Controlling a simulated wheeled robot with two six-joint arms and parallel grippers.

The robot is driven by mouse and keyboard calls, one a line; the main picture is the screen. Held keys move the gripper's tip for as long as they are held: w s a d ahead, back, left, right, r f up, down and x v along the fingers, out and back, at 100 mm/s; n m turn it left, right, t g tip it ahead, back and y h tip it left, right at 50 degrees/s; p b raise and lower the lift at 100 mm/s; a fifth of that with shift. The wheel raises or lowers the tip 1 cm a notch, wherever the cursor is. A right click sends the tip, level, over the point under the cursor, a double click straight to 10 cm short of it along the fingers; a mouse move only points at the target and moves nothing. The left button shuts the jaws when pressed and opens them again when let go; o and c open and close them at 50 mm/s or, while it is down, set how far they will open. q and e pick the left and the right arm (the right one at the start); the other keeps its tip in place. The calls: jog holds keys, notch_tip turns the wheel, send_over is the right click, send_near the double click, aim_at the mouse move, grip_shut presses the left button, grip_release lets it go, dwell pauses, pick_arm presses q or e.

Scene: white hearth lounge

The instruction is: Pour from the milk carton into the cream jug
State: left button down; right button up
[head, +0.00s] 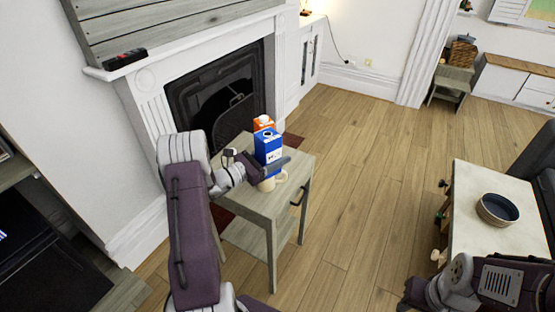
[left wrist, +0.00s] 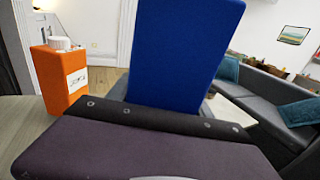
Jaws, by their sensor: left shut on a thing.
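The blue milk carton (head: 268,147) is in my left gripper (head: 272,164), whose dark fingers are shut on it. The carton looks close to upright, over the small grey side table (head: 262,213). In the left wrist view the carton (left wrist: 185,50) rises behind the dark gripper body, its top out of frame. A small cream-coloured vessel, which looks like the cream jug (head: 280,178), stands on the table just below the carton, partly hidden by the gripper. I cannot tell the gap between them. The jug is not visible in the left wrist view. My right gripper's fingers are not visible.
An orange carton (head: 264,123) with a white cap stands behind the blue one; it also shows in the left wrist view (left wrist: 60,78). The fireplace (head: 215,90) is behind the table. A pale table (head: 490,245) with a dark bowl (head: 497,209) stands right. Wooden floor between is clear.

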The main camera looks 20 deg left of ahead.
pick_arm(q)
notch_tip(320, 180, up, 4)
jog(key=p, duration=0.2)
jog(key=shift+f+p, duration=0.25)
jog(key=shift+p, duration=0.1)
jog(key=shift+r, duration=0.4)
jog(key=shift+f, duration=0.1)
